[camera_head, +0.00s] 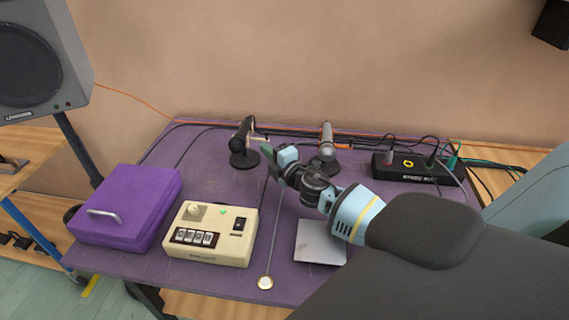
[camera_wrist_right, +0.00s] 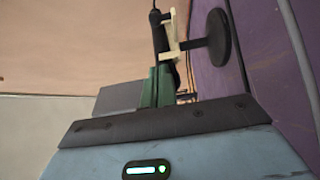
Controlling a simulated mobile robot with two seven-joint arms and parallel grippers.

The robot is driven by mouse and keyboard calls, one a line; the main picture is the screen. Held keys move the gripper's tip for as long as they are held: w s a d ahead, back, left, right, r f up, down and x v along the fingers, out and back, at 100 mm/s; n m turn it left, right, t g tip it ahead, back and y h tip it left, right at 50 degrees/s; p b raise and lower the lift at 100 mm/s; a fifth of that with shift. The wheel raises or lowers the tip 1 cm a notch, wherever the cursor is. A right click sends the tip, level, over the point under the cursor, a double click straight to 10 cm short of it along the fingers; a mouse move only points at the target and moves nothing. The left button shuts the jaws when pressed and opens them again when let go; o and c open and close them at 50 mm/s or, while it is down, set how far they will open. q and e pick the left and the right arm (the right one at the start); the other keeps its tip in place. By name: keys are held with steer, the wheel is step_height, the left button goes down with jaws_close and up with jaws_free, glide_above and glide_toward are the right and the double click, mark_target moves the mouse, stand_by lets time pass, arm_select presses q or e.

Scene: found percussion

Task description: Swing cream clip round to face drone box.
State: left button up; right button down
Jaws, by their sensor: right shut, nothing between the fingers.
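The cream clip (camera_wrist_right: 172,42) shows in the right wrist view on a black microphone (camera_wrist_right: 159,28), with its arm reaching toward a round black base (camera_wrist_right: 219,38). In the head view the clip (camera_head: 258,138) is a small pale piece on the right side of the left black microphone (camera_head: 243,132). My right gripper (camera_head: 267,149) is shut and empty just right of this stand; its green fingertips (camera_wrist_right: 158,86) point at the clip. Contact cannot be told. A cream box (camera_head: 212,234) with a knob and switches, possibly the drone box, sits at the front. My left gripper is not in view.
A second microphone (camera_head: 327,142) stands behind my right gripper. A purple case (camera_head: 126,207) is at left, a black cable box (camera_head: 412,167) at back right. A grey plate (camera_head: 320,242) and a thin rod with a round end (camera_head: 265,283) lie near the front edge.

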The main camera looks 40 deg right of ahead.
steer(key=s, duration=0.7)
steer(key=shift+d, duration=0.45)
steer(key=shift+f, duration=0.1)
